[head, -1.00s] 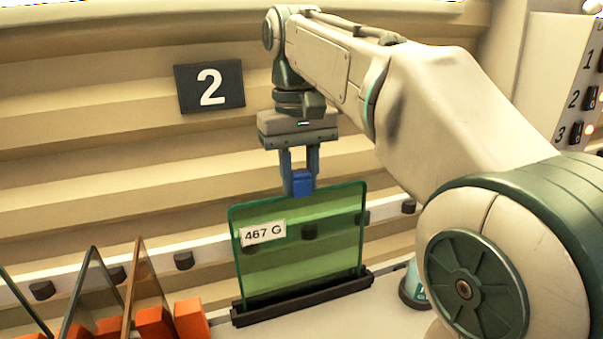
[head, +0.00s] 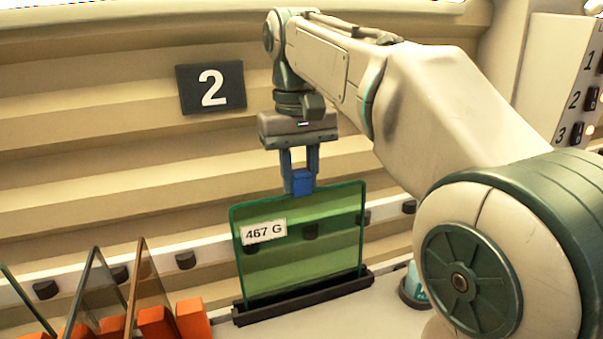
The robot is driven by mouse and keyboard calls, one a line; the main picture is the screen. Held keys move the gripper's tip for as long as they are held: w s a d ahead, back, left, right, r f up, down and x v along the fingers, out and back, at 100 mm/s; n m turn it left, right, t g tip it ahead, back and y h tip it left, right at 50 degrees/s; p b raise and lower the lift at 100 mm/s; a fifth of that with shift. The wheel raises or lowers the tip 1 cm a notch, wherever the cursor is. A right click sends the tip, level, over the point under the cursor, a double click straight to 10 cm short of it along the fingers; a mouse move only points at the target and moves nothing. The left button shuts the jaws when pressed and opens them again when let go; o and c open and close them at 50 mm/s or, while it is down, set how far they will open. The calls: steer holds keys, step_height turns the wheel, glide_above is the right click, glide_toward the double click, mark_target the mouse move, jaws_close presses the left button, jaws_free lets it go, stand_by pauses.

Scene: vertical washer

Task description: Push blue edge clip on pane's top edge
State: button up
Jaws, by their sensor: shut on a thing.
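My gripper (head: 301,176) points straight down over the middle of the pane's top edge. It is shut on the small blue edge clip (head: 302,182). The clip's lower end meets the line of the pane's top edge in this view. I cannot tell how far the clip sits over the glass.
Other panes (head: 140,280) lean in orange holders (head: 192,319) at the lower left. A rail (head: 215,253) with dark round rollers runs behind the pane. A teal and white object (head: 414,287) stands right of the base. A numbered switch panel (head: 570,90) is at the far right.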

step_height(320, 180, down, 2)
steer(key=shift+f+g, duration=0.1)
steer(key=shift+g, duration=0.2)
steer(key=o, duration=0.9)
steer(key=shift+c, duration=0.2)
steer(key=shift+w+r, duration=0.2)
steer(key=shift+r, duration=0.45)
steer(key=shift+o, duration=0.7)
step_height(320, 180, up, 8)
steer(key=shift+w+a+f, duration=0.1)
steer(key=shift+w, duration=0.05)
steer(key=shift+r, duration=0.3)
